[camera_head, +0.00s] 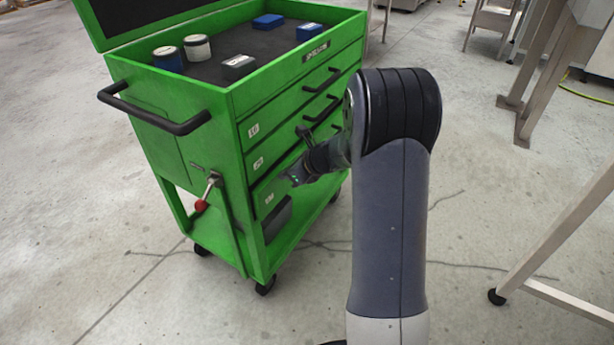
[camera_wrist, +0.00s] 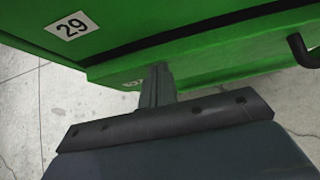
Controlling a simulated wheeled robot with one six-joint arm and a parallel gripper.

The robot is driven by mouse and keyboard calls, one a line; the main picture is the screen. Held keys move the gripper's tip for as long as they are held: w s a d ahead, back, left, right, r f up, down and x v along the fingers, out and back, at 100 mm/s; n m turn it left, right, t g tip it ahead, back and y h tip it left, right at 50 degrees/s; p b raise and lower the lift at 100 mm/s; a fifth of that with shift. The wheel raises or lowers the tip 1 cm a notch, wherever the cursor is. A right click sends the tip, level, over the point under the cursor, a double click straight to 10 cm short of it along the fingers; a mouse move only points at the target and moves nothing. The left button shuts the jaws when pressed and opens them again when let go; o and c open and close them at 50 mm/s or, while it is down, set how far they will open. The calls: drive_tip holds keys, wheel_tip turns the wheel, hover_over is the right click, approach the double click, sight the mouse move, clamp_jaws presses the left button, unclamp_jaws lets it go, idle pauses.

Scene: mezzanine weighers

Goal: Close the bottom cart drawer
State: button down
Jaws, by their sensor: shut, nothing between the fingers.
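The green cart (camera_head: 215,125) stands left of my arm. Its bottom drawer (camera_head: 262,206), with a small white label, is the lowest of the stacked drawer fronts, above the open lower shelf. My arm hides its right part, and I cannot tell exactly how far it stands out. My gripper (camera_head: 291,179) is shut and empty, close in front of this drawer. In the wrist view the narrow fingers (camera_wrist: 159,75) point at a green drawer front (camera_wrist: 215,65) below a dark gap. A front labelled 29 (camera_wrist: 72,26) is above the gap. Contact is unclear.
A black handle (camera_wrist: 303,50) sticks out at the right of the wrist view. The cart's side push bar (camera_head: 155,118) and a red-knobbed lever (camera_head: 204,193) are on its left side. A metal stand (camera_head: 565,245) is at the right. Bare floor lies between.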

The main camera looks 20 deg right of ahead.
drive_tip(key=shift+w+a+p, duration=0.3)
drive_tip(key=shift+w+a, duration=0.55)
drive_tip(key=shift+w, duration=0.1)
drive_tip(key=shift+w+r, duration=0.1)
drive_tip(key=shift+a, duration=0.1)
drive_tip(key=shift+r, duration=0.15)
drive_tip(key=shift+r, duration=0.2)
drive_tip(key=p+v, duration=0.2)
drive_tip(key=v, duration=0.8)
drive_tip(key=shift+s+d+f, duration=0.2)
drive_tip(key=shift+s+d, duration=0.15)
drive_tip(key=shift+s, duration=0.05)
drive_tip(key=b+x, duration=0.2)
drive_tip(key=x, duration=0.8)
drive_tip(key=shift+w+a+f, duration=0.1)
drive_tip(key=shift+w+a, duration=0.1)
drive_tip(key=shift+w, duration=0.1)
